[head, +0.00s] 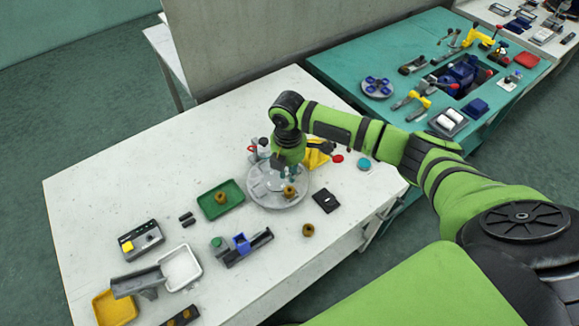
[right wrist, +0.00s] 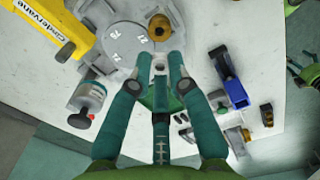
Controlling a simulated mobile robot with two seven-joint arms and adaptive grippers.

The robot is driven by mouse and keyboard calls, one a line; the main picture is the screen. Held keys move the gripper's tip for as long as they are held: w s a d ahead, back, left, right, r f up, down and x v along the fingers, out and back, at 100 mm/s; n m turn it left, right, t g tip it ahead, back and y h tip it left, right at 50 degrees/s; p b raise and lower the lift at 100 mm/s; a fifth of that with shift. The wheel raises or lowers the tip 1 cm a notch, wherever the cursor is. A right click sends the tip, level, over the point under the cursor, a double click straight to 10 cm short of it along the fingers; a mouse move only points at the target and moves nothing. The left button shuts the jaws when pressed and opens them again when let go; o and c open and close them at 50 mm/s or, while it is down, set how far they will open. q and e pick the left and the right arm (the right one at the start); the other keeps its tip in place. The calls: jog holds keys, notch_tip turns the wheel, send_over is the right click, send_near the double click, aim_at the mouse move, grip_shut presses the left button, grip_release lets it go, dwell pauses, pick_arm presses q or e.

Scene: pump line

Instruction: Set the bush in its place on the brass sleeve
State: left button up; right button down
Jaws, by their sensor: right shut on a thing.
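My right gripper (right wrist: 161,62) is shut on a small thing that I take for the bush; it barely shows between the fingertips. In the head view this gripper hangs over the far part of a round grey plate (head: 264,197), with the fingertips hard to make out. A brass sleeve (head: 289,190) stands upright on the plate; the right wrist view shows it (right wrist: 160,22) just beyond the fingertips, apart from them. Other brass pieces sit in the green tray (head: 207,208) and on the table (head: 308,230). My left gripper cannot be made out.
A blue vise (head: 241,243) stands in front of the plate, beside a green-topped thing (head: 218,243). A yellow thing (head: 317,154) and a red-marked bottle (head: 264,147) stand behind it. A black pad (head: 326,200) lies at its right.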

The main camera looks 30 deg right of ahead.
jog(key=shift+d+f+n, duration=0.1)
jog(key=shift+f+n, duration=0.2)
notch_tip(320, 180, down, 3)
jog(key=b, duration=0.3)
jog(key=shift+f+b, duration=0.45)
jog(key=shift+f, duration=0.4)
jog(key=shift+p, duration=0.3)
jog(key=shift+f+p, duration=0.2)
jog(key=shift+p, duration=0.25)
dwell(1.0)
jog(key=c, duration=1.1)
grip_release()
jog(key=shift+r, duration=0.15)
